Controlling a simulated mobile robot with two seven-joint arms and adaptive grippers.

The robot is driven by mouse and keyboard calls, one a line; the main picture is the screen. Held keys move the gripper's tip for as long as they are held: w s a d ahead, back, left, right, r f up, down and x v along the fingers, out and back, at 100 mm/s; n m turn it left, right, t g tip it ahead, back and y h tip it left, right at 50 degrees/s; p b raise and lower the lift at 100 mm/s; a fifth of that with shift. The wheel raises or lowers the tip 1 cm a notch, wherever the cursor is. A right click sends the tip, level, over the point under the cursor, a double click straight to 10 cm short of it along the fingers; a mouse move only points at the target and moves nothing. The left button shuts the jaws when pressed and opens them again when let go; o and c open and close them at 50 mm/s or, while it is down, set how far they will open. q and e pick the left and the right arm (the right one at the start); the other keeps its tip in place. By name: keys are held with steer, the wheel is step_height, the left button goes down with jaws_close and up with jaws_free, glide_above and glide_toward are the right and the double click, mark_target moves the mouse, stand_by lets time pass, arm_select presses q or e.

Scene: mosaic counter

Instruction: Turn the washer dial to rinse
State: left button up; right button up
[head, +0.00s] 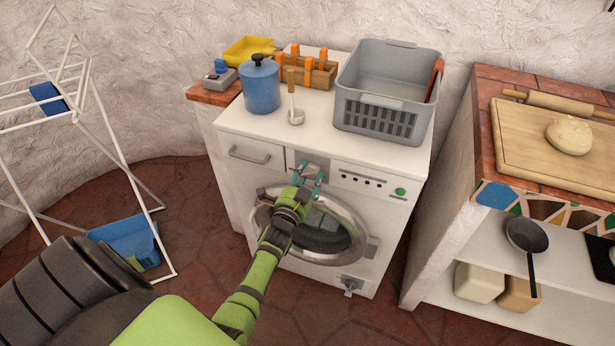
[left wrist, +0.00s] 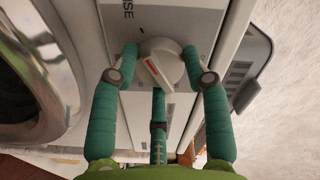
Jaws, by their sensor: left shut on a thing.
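The washer (head: 378,205) is white with a round glass door, and stands at the middle of the head view. Its dial (left wrist: 161,62) is a white round knob with a red mark, on the upper front panel. My left gripper (head: 308,172) is at the dial, mostly covering it in the head view. In the left wrist view the green fingers are on both sides of the dial, shut on it. The red mark slants toward the upper left there. Part of a printed label ending in "ISE" shows near the top edge; the rest is cut off. My right gripper is not in view.
A drying rack (head: 100,120) stands at the left. A tiled counter (head: 484,100) with a cutting board (head: 520,145) is at the right.

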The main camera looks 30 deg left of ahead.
arm_select(q)
steer(key=shift+w+r, duration=0.1)
steer(key=shift+r, duration=0.15)
steer(key=o, duration=1.2)
steer(key=shift+c, duration=0.2)
steer(key=shift+f, duration=0.15)
steer(key=shift+s+f, duration=0.15)
steer(key=shift+s, duration=0.2)
steer(key=v, duration=1.1)
steer(key=shift+s, duration=0.15)
